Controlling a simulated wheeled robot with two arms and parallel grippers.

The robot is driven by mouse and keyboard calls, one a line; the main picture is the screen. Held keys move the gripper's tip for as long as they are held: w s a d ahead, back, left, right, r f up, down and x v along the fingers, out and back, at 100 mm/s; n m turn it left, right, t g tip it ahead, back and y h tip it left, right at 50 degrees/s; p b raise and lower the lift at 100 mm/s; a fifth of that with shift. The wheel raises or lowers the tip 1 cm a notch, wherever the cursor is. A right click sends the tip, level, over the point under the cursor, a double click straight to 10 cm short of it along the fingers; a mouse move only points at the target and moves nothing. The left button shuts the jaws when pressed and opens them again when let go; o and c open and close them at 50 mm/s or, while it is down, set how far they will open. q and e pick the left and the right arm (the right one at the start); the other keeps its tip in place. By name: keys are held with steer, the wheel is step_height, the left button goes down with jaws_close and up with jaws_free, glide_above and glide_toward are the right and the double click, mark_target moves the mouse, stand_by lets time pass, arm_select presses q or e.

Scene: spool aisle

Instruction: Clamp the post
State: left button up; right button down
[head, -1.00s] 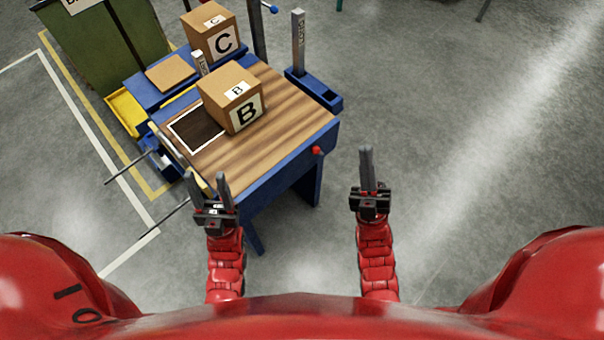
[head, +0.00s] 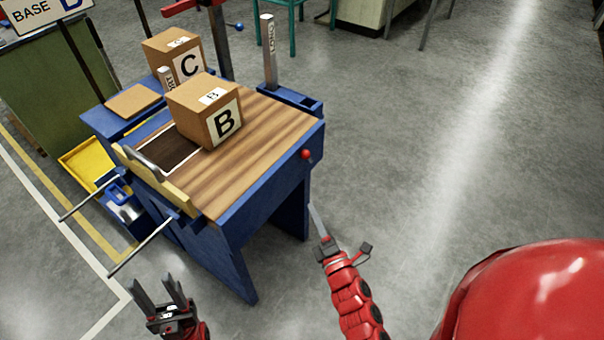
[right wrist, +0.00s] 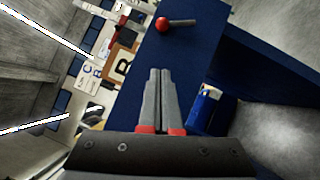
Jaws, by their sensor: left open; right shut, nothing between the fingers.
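A tall grey post (head: 269,52), its label apparently reading LONG, stands upright in a blue holder (head: 300,101) at the workbench's far right corner. A shorter labelled post (head: 166,78) stands partly hidden behind box B (head: 205,112). A wooden-jawed vise (head: 155,180) with two rod handles is on the bench's left side. My left gripper (head: 160,290) is open and empty, low in front of the bench. My right gripper (head: 315,216) is shut and empty, near the bench's right front leg. In the right wrist view its fingers (right wrist: 163,95) lie together before the blue bench side.
The wooden bench top (head: 250,150) is clear at the front and right. A red-knobbed lever (head: 306,154) sticks out from its right edge. Box C (head: 178,52) stands behind. A yellow tray (head: 85,165) is at the left. The floor to the right is open.

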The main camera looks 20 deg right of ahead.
steer(key=p, duration=0.1)
glide_toward(307, 157)
steer(key=w+a, duration=0.3)
steer(key=a, duration=0.2)
steer(key=w+d, duration=0.2)
steer(key=w, duration=0.1)
steer(key=shift+r+p, duration=0.1)
steer(key=shift+p, duration=0.3)
steer(key=shift+w+d, duration=0.35)
steer(key=shift+r, duration=0.1)
